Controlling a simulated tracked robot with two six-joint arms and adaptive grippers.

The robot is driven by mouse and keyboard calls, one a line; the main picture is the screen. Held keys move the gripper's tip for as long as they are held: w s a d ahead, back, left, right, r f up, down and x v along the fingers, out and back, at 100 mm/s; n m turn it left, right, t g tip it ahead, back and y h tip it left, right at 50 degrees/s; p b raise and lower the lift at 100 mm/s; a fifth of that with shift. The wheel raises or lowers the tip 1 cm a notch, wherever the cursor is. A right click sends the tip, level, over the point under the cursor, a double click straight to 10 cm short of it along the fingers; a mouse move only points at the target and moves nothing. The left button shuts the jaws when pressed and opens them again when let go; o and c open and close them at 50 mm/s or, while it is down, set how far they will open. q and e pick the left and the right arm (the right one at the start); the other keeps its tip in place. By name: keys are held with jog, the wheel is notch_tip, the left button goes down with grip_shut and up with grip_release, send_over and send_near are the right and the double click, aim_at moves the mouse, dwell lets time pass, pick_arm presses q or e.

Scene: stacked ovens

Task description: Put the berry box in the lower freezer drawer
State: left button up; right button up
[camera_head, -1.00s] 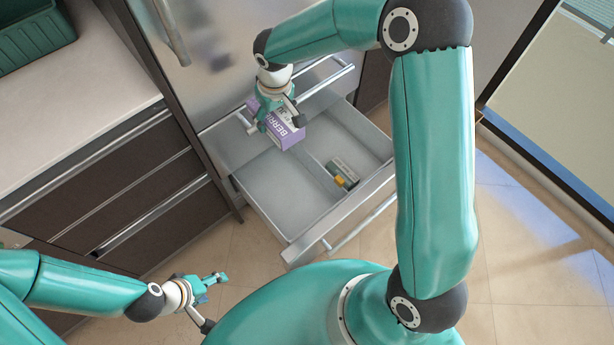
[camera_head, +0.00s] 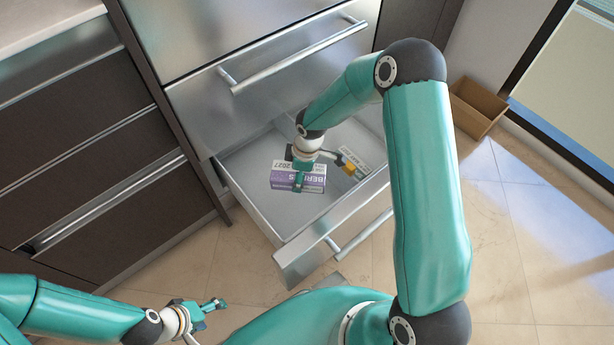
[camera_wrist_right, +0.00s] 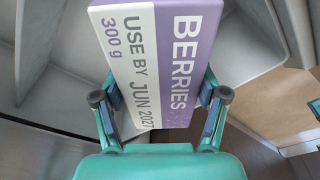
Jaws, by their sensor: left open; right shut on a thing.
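The berry box (camera_head: 310,184), purple and white with "BERRIES" and a use-by date printed on it, is in my right gripper (camera_head: 302,172). In the right wrist view the two fingers press on opposite sides of the box (camera_wrist_right: 178,60). The lower freezer drawer (camera_head: 305,258) is pulled open, and the box is over or inside its left part. I cannot tell whether the box touches the drawer floor. My left gripper (camera_head: 212,314) is open and empty at the lower left, over the floor.
Another small package (camera_head: 355,162) with an orange patch lies in the drawer's right part, partly behind my right gripper. A closed upper drawer with a bar handle (camera_head: 295,58) is above. A brown open box (camera_head: 478,108) stands on the floor at right.

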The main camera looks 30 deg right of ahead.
jog(key=b, duration=0.6)
send_over(301, 207)
jog(key=s, duration=0.2)
jog(key=f, duration=1.1)
jog(key=a+f, duration=0.1)
jog(key=f, duration=0.4)
jog(key=shift+w+f, duration=0.2)
jog(key=shift+f, duration=0.1)
jog(key=shift+f+b, duration=1)
jog(key=shift+f, duration=0.95)
jog(key=shift+f, duration=0.15)
jog(key=o, duration=1.4)
jog(key=r+p, duration=0.1)
jog(key=r, duration=0.3)
jog(key=d+r+p, duration=0.1)
jog(key=r+p, duration=0.1)
jog(key=r, duration=0.2)
jog(key=s+r+p, duration=0.1)
jog(key=r+p, duration=0.1)
jog(key=r, duration=0.2)
jog(key=shift+d, duration=0.25)
